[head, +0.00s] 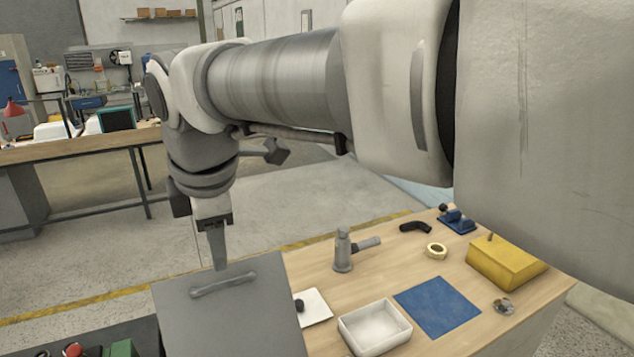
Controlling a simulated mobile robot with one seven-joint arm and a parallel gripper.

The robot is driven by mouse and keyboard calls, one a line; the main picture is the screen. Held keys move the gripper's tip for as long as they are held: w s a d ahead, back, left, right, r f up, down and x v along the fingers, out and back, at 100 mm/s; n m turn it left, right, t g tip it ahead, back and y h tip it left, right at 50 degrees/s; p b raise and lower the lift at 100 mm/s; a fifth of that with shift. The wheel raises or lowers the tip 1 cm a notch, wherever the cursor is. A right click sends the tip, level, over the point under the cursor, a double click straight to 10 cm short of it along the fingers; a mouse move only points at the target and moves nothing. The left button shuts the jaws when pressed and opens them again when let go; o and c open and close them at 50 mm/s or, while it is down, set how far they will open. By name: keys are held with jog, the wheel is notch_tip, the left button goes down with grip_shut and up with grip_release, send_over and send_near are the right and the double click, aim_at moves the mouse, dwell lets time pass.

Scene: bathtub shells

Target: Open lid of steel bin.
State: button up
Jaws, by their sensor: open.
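The grey lid (250,322) of the steel bin is at the bottom of the head view, left of the workbench, cut off by the lower edge. A bar handle (223,285) runs across its far part. My gripper (218,266) points down just above the handle, near its middle. It is open and holds nothing. Only one finger shows clearly, so I cannot tell whether the fingers straddle the handle or touch it. The bin's body is not visible, and I cannot tell whether the lid is fully down.
The wooden workbench (535,290) on the right holds a white tray (408,329), blue sheet (440,305), yellow box (505,262), grey tool (343,252) and tape roll (436,250). A dark surface with a red button (73,349) is lower left. Open floor lies behind.

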aim_at(223, 283)
jog(key=x, duration=0.9)
jog(key=shift+f, duration=0.3)
jog(key=shift+c, duration=0.3)
grip_shut()
dwell(0.6)
